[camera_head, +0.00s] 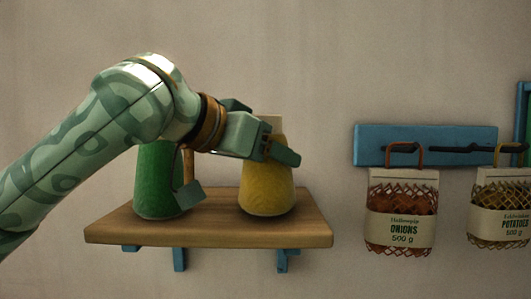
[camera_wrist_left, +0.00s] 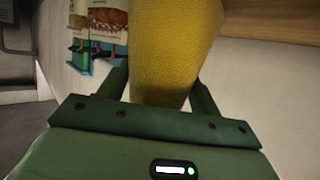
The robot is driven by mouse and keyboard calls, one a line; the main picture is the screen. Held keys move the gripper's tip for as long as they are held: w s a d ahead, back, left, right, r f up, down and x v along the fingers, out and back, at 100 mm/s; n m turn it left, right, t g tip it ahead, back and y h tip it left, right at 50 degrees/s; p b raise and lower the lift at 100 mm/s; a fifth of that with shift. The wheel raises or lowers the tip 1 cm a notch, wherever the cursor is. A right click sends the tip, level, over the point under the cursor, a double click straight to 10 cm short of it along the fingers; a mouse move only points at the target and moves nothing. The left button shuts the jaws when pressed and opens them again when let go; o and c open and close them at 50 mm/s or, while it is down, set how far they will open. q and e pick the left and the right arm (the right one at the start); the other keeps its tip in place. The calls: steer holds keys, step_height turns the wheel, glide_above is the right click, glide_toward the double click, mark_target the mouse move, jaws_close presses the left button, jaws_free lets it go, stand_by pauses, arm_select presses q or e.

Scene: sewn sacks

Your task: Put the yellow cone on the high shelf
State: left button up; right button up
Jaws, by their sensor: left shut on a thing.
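The yellow cone (camera_head: 266,189) is upright at the right half of the wooden shelf (camera_head: 210,232) in the head view. Its base is at the shelf board and looks to be touching it. My left gripper (camera_head: 283,150) is shut on the cone's upper part. In the left wrist view the cone (camera_wrist_left: 172,50) fills the space between the two fingers of the left gripper (camera_wrist_left: 163,88). The gripper hides part of the cone's upper side. My right gripper is in neither view.
A green cone (camera_head: 156,180) stands on the shelf's left half, partly behind my left arm. To the right, a blue rail (camera_head: 370,145) with dark hooks holds an onions net bag (camera_head: 400,205) and a potatoes net bag (camera_head: 500,205). The shelf's front middle is bare.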

arm_select(q)
steer(key=shift+f, duration=0.35)
steer(key=o, duration=1.2)
steer(key=shift+c, duration=0.2)
steer(key=b+v, duration=0.4)
steer(key=v, duration=1.2)
